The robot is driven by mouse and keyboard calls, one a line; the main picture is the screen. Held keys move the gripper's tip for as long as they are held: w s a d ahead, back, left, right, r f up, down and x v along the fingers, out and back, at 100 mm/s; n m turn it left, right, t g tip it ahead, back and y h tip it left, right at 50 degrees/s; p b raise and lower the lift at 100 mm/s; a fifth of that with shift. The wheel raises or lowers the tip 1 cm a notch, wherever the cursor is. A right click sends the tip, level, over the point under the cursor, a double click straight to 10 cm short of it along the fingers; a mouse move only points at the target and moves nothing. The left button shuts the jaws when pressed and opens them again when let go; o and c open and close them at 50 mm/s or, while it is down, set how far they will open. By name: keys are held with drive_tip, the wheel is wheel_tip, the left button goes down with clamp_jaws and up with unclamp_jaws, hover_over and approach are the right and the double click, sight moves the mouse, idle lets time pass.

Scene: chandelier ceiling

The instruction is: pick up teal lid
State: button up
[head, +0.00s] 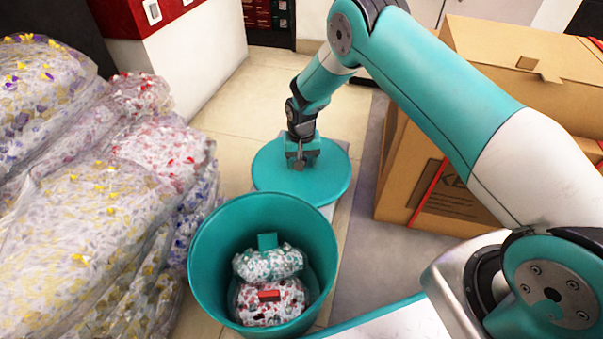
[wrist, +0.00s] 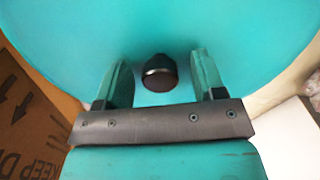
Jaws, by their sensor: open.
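The teal lid (head: 333,181) is a round flat disc lying low just behind the teal bin (head: 207,232) in the head view. In the wrist view the lid (wrist: 230,45) fills most of the picture, with a dark round knob (wrist: 159,72) near its middle. My gripper (head: 301,163) points down over the lid and hides the knob in the head view. In the wrist view my gripper (wrist: 162,80) is open, with one finger on each side of the knob and a gap on both sides.
The open bin holds clear bags of small pieces (head: 268,263). Large filled bags (head: 90,190) are piled at the left. Cardboard boxes (head: 408,170) stand at the right, close to my arm. Tiled floor (head: 275,95) is clear behind the lid.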

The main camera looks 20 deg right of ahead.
drive_tip(key=shift+f, duration=0.15)
drive_tip(key=shift+c, duration=0.4)
drive_tip(key=c, duration=1)
